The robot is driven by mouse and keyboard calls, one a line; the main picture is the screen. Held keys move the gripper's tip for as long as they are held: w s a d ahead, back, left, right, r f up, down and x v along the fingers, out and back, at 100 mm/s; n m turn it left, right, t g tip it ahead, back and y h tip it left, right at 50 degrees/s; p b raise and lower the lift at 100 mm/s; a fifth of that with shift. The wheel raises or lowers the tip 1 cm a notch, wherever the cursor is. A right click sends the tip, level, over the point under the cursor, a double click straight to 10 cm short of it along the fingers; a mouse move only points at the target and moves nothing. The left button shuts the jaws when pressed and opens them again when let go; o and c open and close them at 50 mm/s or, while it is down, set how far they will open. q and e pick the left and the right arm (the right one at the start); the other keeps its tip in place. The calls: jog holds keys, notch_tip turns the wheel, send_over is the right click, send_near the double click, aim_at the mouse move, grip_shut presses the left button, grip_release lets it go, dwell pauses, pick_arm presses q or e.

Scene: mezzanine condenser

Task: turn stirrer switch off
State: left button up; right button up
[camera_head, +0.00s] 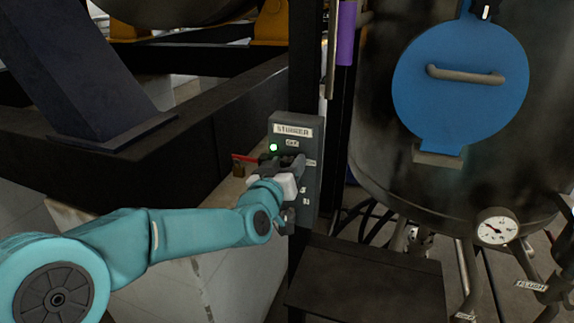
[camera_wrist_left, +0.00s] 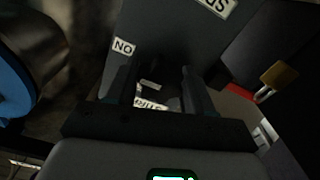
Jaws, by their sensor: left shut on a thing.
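The stirrer switch box (camera_head: 311,180) is a grey upright panel on a dark post, with a "STIRRER" label (camera_head: 293,130) at its top. A green light (camera_head: 273,147) glows on its upper left. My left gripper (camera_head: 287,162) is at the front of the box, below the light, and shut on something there. The switch itself is mostly hidden by the gripper, so its position cannot be read. In the wrist view my left gripper (camera_wrist_left: 160,84) has its two fingers against the box face (camera_wrist_left: 165,35), with a small label (camera_wrist_left: 123,47) beside them. My right gripper is out of view.
A large metal tank with a blue round cover (camera_head: 460,85) and a pressure gauge (camera_head: 496,228) stands right of the box. A dark step (camera_head: 370,280) lies below. A red piece with a brass padlock (camera_head: 238,170) is left of the box; the padlock (camera_wrist_left: 278,76) also shows in the wrist view.

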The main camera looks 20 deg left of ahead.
pick_arm(q)
jog(key=shift+n+b, duration=0.3)
jog(key=shift+b, duration=0.15)
jog(key=n+b, duration=0.4)
jog(key=b, duration=0.1)
jog(key=shift+a+f, duration=0.15)
jog(key=n+b, duration=0.2)
jog(key=n, duration=0.1)
jog(key=shift+b, duration=0.4)
jog(key=n+b, duration=0.3)
jog(key=n, duration=0.2)
jog(key=shift+a+n, duration=0.1)
jog(key=shift+n, duration=0.2)
jog(key=shift+n+b, duration=1.05)
jog(key=shift+n, duration=1.15)
jog(key=shift+f, duration=0.1)
jog(key=o, duration=0.8)
jog(key=shift+o, duration=0.9)
jog(key=shift+a, duration=0.1)
